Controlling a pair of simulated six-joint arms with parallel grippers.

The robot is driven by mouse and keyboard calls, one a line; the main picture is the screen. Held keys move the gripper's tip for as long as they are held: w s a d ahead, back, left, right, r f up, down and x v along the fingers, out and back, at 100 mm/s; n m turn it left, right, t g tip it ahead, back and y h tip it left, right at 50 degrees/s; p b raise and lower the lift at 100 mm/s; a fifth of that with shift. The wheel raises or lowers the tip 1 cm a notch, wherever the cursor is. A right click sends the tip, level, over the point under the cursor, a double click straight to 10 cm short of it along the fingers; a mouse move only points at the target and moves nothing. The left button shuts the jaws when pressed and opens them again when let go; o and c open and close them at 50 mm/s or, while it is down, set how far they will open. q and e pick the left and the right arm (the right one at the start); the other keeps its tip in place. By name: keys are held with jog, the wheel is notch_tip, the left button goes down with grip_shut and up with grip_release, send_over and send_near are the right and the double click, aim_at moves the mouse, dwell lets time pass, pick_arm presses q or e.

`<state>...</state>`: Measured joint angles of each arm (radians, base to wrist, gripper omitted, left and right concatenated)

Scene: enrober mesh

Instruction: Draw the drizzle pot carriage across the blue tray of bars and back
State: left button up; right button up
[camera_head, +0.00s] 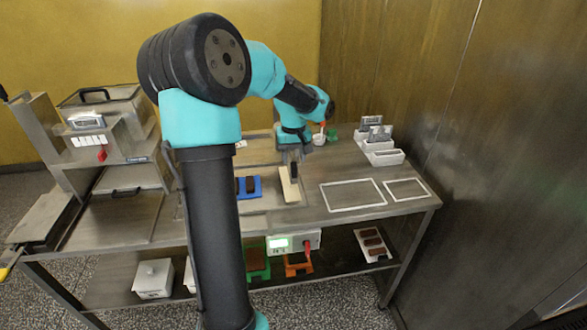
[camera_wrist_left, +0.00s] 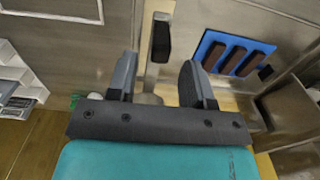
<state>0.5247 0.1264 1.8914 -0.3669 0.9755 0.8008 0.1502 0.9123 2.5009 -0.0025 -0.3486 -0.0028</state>
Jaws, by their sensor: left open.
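The blue tray (camera_head: 240,193) lies on the steel bench; its dark bars show fully in the left wrist view, where the tray (camera_wrist_left: 208,38) is right of my gripper. Beside it is a pale strip with an upright black handle (camera_head: 294,172), which looks like the carriage; the handle also shows in the left wrist view (camera_wrist_left: 161,40). No drizzle pot can be made out on it. My left gripper (camera_head: 291,153) is open above the strip. In the left wrist view its fingers (camera_wrist_left: 158,75) stand either side of the handle's line, with visible gaps. My right gripper is not in view.
A steel machine with a lidded hopper (camera_head: 100,105) stands at the left. White outlines (camera_head: 352,195) mark clear bench at the right. A lower shelf holds several items.

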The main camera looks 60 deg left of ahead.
aim_at(293, 168)
pick_arm(q)
notch_tip(293, 168, down, 5)
jog(key=shift+r, duration=0.1)
dwell(0.3)
grip_shut()
dwell(0.4)
